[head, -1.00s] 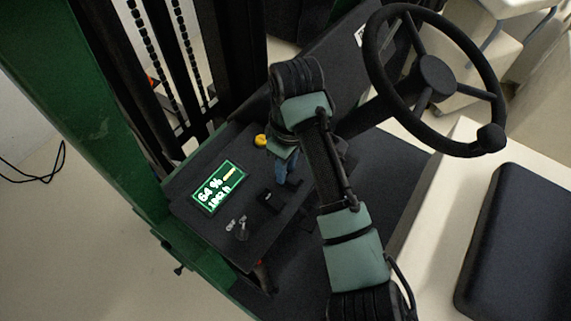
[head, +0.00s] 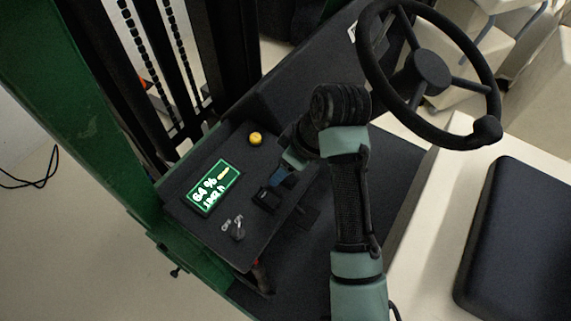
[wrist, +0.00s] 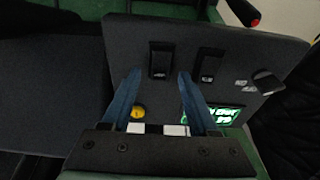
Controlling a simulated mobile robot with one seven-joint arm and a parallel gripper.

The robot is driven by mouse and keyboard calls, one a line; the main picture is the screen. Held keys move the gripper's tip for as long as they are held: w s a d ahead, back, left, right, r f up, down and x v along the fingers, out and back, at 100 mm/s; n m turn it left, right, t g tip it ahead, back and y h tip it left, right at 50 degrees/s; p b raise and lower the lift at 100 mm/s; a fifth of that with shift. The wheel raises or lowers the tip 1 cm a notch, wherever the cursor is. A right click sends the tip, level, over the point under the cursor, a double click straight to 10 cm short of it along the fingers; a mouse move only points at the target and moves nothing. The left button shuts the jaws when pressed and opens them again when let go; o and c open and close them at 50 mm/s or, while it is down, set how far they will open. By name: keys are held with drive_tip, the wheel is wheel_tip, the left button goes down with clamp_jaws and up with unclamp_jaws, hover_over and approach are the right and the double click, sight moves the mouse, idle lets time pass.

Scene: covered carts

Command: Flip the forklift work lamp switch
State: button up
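The dark forklift panel carries two black rocker switches, both clear in the wrist view. The left rocker switch (wrist: 162,60) lies between and just ahead of my fingertips. The right rocker switch (wrist: 208,65) lies just right of the right finger. Each has a small pale symbol too blurred to read, so I cannot tell which is the work lamp switch. In the head view one black rocker switch (head: 266,199) shows beside my fingers; the other seems hidden by my gripper. My gripper (wrist: 159,74) has its blue fingers apart with nothing between them; it also shows in the head view (head: 279,181).
The panel also has a yellow button (head: 255,139), a lit green display (head: 214,187) and a dark rotary knob (head: 238,231). The steering wheel (head: 428,75) stands at upper right, the dark seat (head: 515,240) at right. Green mast framing (head: 95,110) borders the left.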

drive_tip(key=v, duration=1.3)
drive_tip(key=shift+p, duration=0.45)
